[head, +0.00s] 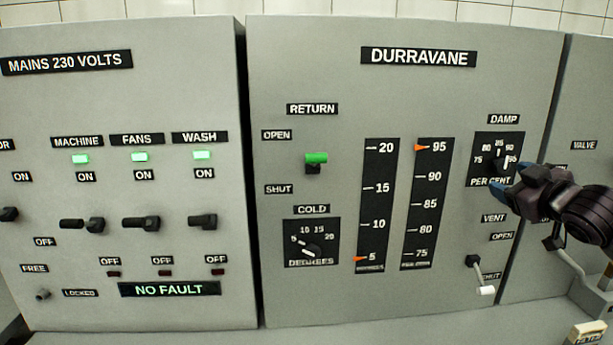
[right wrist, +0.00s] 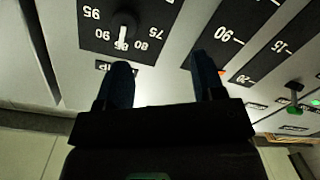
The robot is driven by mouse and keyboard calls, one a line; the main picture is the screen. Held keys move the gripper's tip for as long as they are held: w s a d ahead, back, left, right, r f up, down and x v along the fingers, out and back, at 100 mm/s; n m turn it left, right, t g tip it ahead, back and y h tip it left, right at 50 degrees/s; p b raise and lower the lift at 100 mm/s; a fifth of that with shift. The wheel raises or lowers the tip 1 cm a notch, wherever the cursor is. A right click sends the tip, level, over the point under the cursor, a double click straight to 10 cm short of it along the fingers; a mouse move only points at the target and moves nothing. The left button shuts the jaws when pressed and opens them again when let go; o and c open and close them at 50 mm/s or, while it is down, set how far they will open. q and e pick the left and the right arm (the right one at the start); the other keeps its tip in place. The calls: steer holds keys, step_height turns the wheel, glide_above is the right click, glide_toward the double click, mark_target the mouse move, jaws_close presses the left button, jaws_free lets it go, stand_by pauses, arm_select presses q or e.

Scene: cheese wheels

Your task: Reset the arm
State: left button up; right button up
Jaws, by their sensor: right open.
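My right gripper (head: 509,178) is at the right side of the DURRAVANE panel (head: 345,60), in front of the lower right part of the DAMP dial (head: 484,152). Its blue-tipped fingers are apart, with nothing between them. In the right wrist view the open fingers (right wrist: 163,82) point at the panel. The DAMP knob (right wrist: 126,22) is ahead of the left finger there, and the gripper is not closed around it. Whether a fingertip touches the panel I cannot tell. My left gripper is in neither view.
A vent lever (head: 480,276) with a white end sticks out below my right gripper. A green-topped return switch (head: 316,160), the COLD dial (head: 311,242) and two scales are to the left. The mains panel (head: 110,110) has several protruding switches. Another panel (head: 590,100) stands at right.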

steer(key=s+a+f, duration=0.2)
steer(key=s+f, duration=0.1)
steer(key=f, duration=0.6)
steer(key=s+a+f+m+g, duration=0.1)
steer(key=s+a+f, duration=0.15)
steer(key=f, duration=0.65)
steer(key=s+a+f, duration=0.2)
steer(key=s+f, duration=0.2)
steer(key=f, duration=0.6)
steer(key=s+a+f+m+g+h, duration=0.1)
steer(key=s+a+f+m+g, duration=0.1)
steer(key=s+f, duration=0.8)
steer(key=s+a+f+m+g+h, duration=0.1)
steer(key=s+a+f+m+g, duration=0.1)
steer(key=s+f, duration=0.8)
steer(key=shift+s+a+m+g+b, duration=0.3)
steer(key=shift+s+a+m, duration=0.55)
steer(key=shift+a, duration=0.2)
steer(key=shift+o, duration=0.4)
steer(key=shift+f, duration=0.1)
